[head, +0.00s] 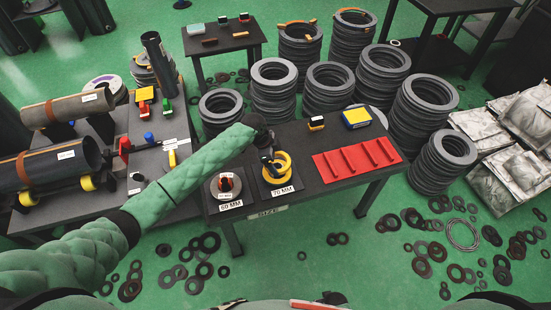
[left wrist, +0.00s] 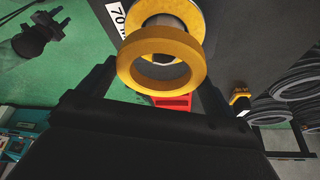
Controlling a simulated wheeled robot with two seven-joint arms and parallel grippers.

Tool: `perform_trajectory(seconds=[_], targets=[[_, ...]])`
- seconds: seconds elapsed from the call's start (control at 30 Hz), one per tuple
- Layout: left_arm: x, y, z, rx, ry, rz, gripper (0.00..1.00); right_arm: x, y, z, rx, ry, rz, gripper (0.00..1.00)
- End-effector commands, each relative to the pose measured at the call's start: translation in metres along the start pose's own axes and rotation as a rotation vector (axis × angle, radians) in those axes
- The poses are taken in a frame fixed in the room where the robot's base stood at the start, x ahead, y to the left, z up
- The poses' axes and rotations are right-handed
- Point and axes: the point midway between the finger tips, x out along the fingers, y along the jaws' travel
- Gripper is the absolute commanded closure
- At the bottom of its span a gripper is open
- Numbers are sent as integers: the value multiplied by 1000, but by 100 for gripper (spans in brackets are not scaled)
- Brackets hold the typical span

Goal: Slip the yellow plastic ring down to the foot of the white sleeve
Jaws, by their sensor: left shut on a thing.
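My left gripper (head: 270,158) is over the 70 MM plate (head: 265,188) on the dark table. It is shut on a yellow ring (left wrist: 160,62), which shows between the two fingers in the left wrist view. Beyond the held ring, a white sleeve (left wrist: 163,21) stands with yellow around it on the plate. In the head view the yellow parts overlap behind the gripper. My right gripper is not in view.
Stacks of grey rings (head: 273,90) stand behind the table.

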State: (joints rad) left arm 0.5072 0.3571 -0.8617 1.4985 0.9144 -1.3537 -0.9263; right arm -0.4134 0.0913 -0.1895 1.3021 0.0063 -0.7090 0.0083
Motion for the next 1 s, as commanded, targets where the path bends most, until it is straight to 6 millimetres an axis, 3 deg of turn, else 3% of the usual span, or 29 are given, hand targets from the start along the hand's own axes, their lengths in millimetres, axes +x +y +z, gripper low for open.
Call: perform_trajectory(seconds=[1.0], targets=[[0,0,0,0,0,-1,34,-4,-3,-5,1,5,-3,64]])
